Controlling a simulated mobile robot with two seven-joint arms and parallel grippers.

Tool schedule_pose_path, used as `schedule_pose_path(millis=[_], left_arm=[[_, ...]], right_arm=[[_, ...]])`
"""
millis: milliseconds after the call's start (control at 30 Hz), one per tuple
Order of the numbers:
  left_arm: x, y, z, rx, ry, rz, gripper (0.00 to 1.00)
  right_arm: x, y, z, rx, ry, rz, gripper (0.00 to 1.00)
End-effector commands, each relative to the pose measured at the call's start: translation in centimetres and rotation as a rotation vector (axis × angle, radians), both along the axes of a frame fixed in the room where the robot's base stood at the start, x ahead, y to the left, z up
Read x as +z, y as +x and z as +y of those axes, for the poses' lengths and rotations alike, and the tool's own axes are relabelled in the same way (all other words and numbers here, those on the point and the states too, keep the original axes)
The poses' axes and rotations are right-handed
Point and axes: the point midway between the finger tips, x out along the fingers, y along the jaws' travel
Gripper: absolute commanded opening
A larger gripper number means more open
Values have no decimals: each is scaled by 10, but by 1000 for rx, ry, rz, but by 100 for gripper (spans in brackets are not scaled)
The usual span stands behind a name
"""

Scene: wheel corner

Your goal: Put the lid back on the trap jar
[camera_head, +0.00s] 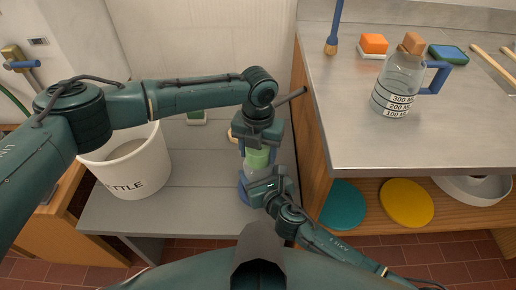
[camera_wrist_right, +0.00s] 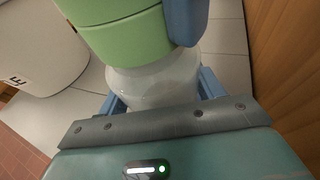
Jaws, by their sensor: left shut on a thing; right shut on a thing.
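The green lid (camera_head: 257,158) is in my left gripper (camera_head: 259,150), which points down and is shut on it. The pale, see-through trap jar (camera_head: 251,171) stands upright below the lid, and my right gripper (camera_head: 252,186) is shut around it. In the right wrist view the green lid (camera_wrist_right: 125,42) sits directly over the top of the jar (camera_wrist_right: 155,82), with no clear gap between them. A blue finger of the left gripper (camera_wrist_right: 186,18) shows against the lid's side. I cannot tell whether the lid is fully seated. My grippers hide much of the jar.
A white bucket (camera_head: 135,168) stands left on the low grey bench (camera_head: 195,215). The steel counter (camera_head: 430,145) rises close on the right, with a measuring jug (camera_head: 398,82) and a brush (camera_head: 333,38). Teal (camera_head: 343,207) and yellow (camera_head: 407,203) discs lie on the shelf below.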

Motion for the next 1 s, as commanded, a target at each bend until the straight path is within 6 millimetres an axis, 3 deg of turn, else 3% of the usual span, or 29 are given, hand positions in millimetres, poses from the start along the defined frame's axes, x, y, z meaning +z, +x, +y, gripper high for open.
schedule_pose_path(millis=[200,233,367,700,1000], left_arm=[[-5,0,0,0,-1,0,36],[-5,0,0,-1,-1,0,36],[-4,0,0,-55,-1,0,36],[-5,0,1,-539,-2,0,36],[-4,1,1,-592,-1,0,36]], right_arm=[[0,0,0,0,0,0,26],[0,0,0,0,0,0,3],[0,0,0,0,0,0,3],[0,0,0,0,0,1,3],[0,0,0,-1,-1,1,3]])
